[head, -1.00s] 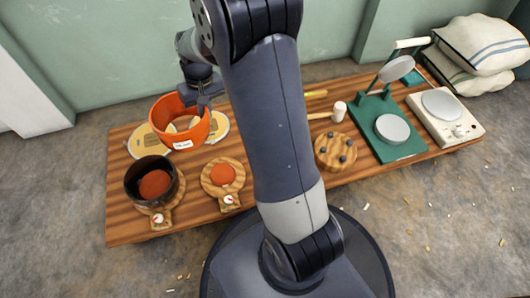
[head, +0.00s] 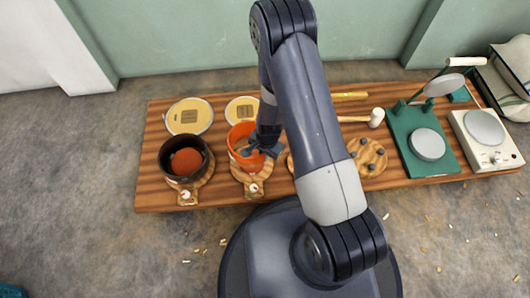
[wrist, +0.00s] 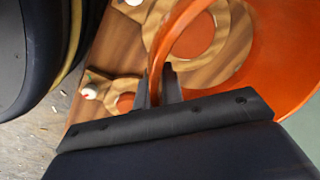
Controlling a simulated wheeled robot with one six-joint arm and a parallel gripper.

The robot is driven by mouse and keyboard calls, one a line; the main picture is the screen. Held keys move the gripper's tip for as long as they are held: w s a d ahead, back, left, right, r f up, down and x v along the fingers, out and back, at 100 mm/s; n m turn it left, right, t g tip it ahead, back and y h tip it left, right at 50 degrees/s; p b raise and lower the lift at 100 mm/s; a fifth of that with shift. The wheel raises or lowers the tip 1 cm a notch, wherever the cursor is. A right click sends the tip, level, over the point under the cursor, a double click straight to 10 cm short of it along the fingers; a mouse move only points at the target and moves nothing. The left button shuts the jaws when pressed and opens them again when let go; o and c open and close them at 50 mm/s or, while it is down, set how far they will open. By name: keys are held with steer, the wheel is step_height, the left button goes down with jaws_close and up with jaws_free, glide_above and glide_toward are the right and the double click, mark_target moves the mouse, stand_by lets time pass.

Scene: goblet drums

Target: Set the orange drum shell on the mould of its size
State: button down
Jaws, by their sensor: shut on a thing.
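My gripper (head: 262,147) is shut on the orange drum shell (head: 238,134), at the right side of its wall. In the wrist view the fingers (wrist: 158,90) pinch the orange rim. The shell is roughly upright over the middle round wooden mould (head: 252,174), whose tag shows in front. In the wrist view wood and an orange dome (wrist: 195,38) show through the shell. I cannot tell whether shell and mould touch. Another mould (wrist: 125,102) with a small orange dome is outside the shell; in the head view my arm mostly hides it.
A dark shell (head: 172,162) stands around an orange dome on the left mould. Two cream discs (head: 189,104) lie behind. A pegged wooden disc (head: 368,156), a mallet (head: 376,118), a green press (head: 411,128) and a scale (head: 487,133) are to the right.

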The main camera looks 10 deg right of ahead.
steer(key=shift+s+f+b, duration=0.1)
steer(key=shift+f+b, duration=4)
steer(key=shift+f, duration=0.7)
steer(key=shift+f, duration=0.25)
steer(key=c, duration=1.5)
jaws_free()
steer(key=r+p, duration=0.1)
steer(key=r, duration=0.2)
steer(key=r+p, duration=0.2)
steer(key=r, duration=0.2)
steer(key=r+p, duration=0.2)
steer(key=r, duration=0.2)
steer(key=shift+s+d, duration=0.25)
steer(key=shift+f, duration=0.1)
steer(key=f+b, duration=0.2)
steer(key=f, duration=0.1)
steer(key=f+b, duration=0.1)
steer(key=f, duration=0.3)
steer(key=f+b, duration=0.2)
steer(key=f, duration=0.2)
steer(key=shift+w+a+f+b, duration=0.1)
steer(key=shift+w+a+b, duration=0.15)
steer(key=shift+a+b, duration=0.1)
steer(key=shift+d+r+p, duration=0.1)
steer(key=shift+r+p, duration=0.25)
steer(key=shift+r, duration=0.1)
